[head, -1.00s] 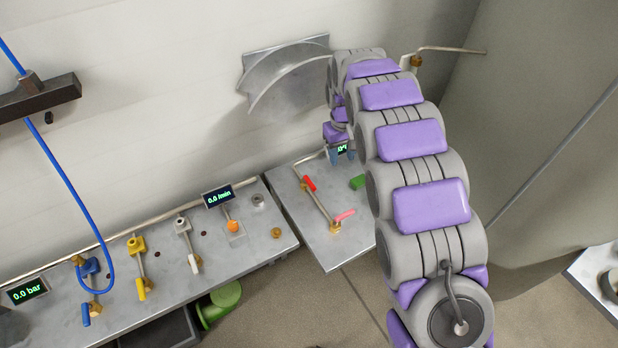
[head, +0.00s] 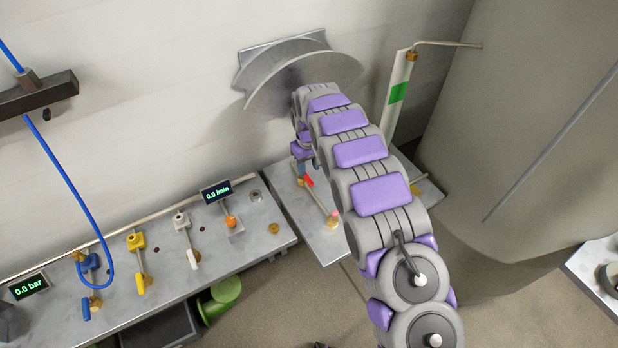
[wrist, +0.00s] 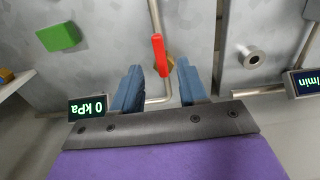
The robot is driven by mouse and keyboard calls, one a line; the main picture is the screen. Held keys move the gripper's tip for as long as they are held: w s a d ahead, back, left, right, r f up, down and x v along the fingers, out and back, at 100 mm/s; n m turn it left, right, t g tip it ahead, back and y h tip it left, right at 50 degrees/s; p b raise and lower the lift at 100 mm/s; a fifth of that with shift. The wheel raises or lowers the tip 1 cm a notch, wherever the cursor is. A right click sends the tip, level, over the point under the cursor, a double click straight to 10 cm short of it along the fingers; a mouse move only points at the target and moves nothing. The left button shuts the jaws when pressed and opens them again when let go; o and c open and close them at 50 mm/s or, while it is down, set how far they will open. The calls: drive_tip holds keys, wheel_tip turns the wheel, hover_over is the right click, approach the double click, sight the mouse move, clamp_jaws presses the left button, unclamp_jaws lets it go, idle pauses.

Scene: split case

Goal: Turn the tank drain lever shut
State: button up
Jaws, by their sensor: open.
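The large grey tank (head: 540,130) stands at the right. A red lever handle (head: 308,181) sits on a pipe on the small metal plate; it also shows in the wrist view (wrist: 159,52). A pink-tipped lever (head: 334,213) is at the plate's front. No label shows which lever is the tank drain. My gripper (head: 305,166) is over the plate's back, partly hidden by my arm. In the wrist view its blue fingers (wrist: 161,68) are open, with the red handle's near end between them in the picture. I cannot tell whether they touch it.
A green block (wrist: 62,38) and a 0 kPa display (wrist: 87,107) are left of the fingers in the wrist view. A bench (head: 262,228) with several levers lies left of the plate. A curved metal bracket (head: 262,85) is on the wall behind my arm.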

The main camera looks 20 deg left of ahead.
sight(309, 179)
wheel_tip(309, 179, down, 6)
drive_tip(key=shift+r+b, duration=0.25)
drive_tip(key=shift+b, duration=0.2)
drive_tip(key=shift+d, duration=0.1)
drive_tip(key=shift+c, duration=0.3)
clamp_jaws()
